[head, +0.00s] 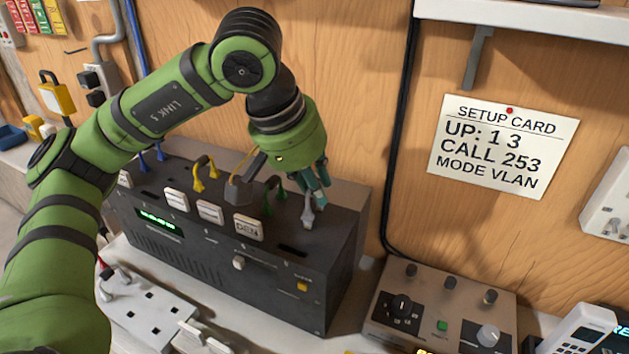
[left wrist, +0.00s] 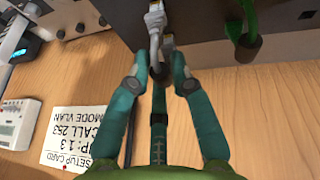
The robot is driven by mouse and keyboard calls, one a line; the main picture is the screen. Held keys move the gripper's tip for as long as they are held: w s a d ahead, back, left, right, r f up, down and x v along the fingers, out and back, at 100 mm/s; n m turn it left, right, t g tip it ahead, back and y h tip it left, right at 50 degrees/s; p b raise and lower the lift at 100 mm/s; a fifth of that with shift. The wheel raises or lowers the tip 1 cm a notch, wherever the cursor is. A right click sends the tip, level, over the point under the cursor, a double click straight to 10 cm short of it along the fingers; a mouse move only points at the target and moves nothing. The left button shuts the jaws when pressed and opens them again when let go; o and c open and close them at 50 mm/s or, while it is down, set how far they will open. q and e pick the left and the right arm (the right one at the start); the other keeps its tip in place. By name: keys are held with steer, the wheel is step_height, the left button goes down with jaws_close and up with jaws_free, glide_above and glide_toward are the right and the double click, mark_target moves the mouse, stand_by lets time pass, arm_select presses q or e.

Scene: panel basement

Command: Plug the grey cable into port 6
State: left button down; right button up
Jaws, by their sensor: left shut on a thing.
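The grey cable's plug (head: 308,217) is at the right end of the top of the dark switch box (head: 250,285), right of the green cable (head: 273,190). My left gripper (head: 311,192) is just above the plug, shut on the grey cable. In the left wrist view the fingers (left wrist: 158,84) close around the grey cable (left wrist: 154,45), with its pale plug (left wrist: 155,18) beyond them against the box. I cannot tell whether the plug is seated or only touching. The port's opening is hidden and its number is too small to read. My right gripper is not in view.
Yellow (head: 198,172) and blue cables stand along the box top, left of the green one. A control unit with knobs (head: 440,310) sits at the right. A white power strip (head: 145,310) lies in front. A setup card (head: 503,146) hangs on the wooden wall.

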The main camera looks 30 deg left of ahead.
arm_select(q)
steer(key=shift+f+b, duration=0.8)
steer(key=shift+b, duration=0.4)
stand_by(2.1)
stand_by(0.4)
steer(key=c, duration=0.6)
jaws_free()
steer(key=shift+r, duration=0.15)
steer(key=shift+r+p, duration=2.85)
steer(key=shift+r, duration=0.85)
